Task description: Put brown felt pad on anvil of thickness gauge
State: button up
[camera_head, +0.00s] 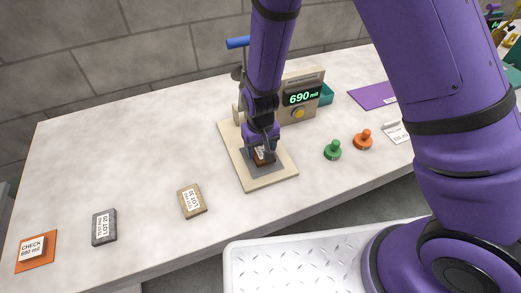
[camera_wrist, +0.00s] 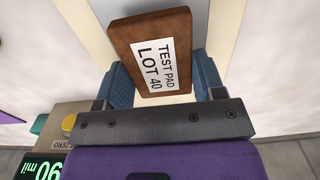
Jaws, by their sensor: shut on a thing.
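The brown felt pad (camera_wrist: 132,37), labelled "TEST PAD LOT 40", is gripped between the blue fingers of my gripper (camera_wrist: 163,82) in the wrist view. In the head view the brown pad (camera_head: 263,157) shows below my gripper (camera_head: 261,145), over the grey anvil (camera_head: 264,172) of the thickness gauge (camera_head: 280,181). Whether the pad touches the anvil or hangs just above it, I cannot tell. The gauge's green display (camera_head: 300,97) reads 690 mil. My arm hides part of the gauge's column.
On the bench (camera_head: 140,140) lie a tan pad (camera_head: 191,201), a grey pad (camera_head: 104,227) and a check block (camera_head: 33,248) on an orange mat, left of the gauge. Green (camera_head: 332,150) and orange (camera_head: 363,140) stamps stand right. A blue lever handle (camera_head: 237,43) sticks out behind my arm.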

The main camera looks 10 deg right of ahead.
jog(key=shift+f, duration=0.8)
jog(key=shift+f, duration=0.15)
jog(key=o, duration=0.9)
